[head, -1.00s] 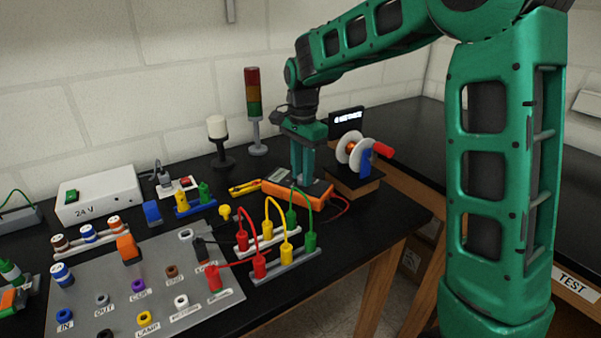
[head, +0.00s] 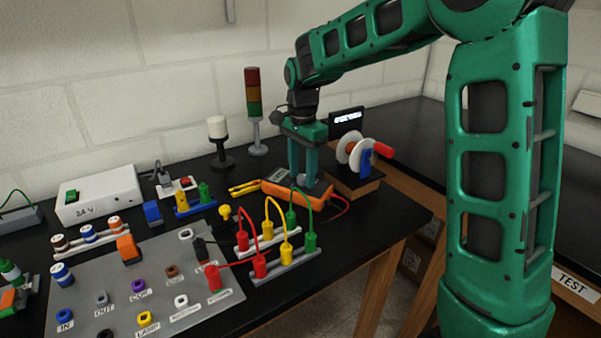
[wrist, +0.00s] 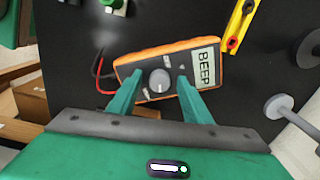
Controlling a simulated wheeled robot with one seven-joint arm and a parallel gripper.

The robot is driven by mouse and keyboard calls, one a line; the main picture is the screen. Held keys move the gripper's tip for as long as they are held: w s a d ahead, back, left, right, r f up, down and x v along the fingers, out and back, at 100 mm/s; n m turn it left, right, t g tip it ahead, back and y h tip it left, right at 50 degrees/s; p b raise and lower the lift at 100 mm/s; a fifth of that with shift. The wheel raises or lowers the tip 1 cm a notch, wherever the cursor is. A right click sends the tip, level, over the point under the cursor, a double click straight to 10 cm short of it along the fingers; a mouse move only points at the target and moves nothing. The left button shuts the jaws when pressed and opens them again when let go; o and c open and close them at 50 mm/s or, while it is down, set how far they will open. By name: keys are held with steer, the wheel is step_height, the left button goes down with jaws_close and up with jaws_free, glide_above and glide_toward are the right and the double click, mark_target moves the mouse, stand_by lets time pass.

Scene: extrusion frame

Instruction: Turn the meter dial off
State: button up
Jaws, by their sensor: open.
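The orange meter (head: 285,190) lies on the black bench in the head view, partly hidden behind my fingers. My gripper (head: 303,184) points straight down over the meter. In the wrist view my gripper (wrist: 155,85) is open, with one green finger on each side of the dial. Whether the fingers touch the dial or the meter face cannot be told.
A cable reel (head: 352,157) on a wooden block stands just right of the meter. Red, yellow and green leads (head: 268,228) arch over plug strips in front. A signal tower (head: 254,112) stands behind. A yellow piece (wrist: 242,22) lies near the meter's display end.

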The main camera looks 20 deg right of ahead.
mark_target(304, 176)
step_height(304, 176, up, 11)
steer(key=shift+f, duration=0.15)
stand_by(0.4)
steer(key=shift+w, duration=0.1)
steer(key=f+m, duration=0.1)
steer(key=f, duration=0.2)
steer(key=f+m, duration=0.2)
steer(key=f, duration=0.2)
steer(key=f+m, duration=0.2)
steer(key=f, duration=0.2)
steer(key=shift+d, duration=0.3)
steer(key=shift+c, duration=0.7)
steer(key=c, duration=0.9)
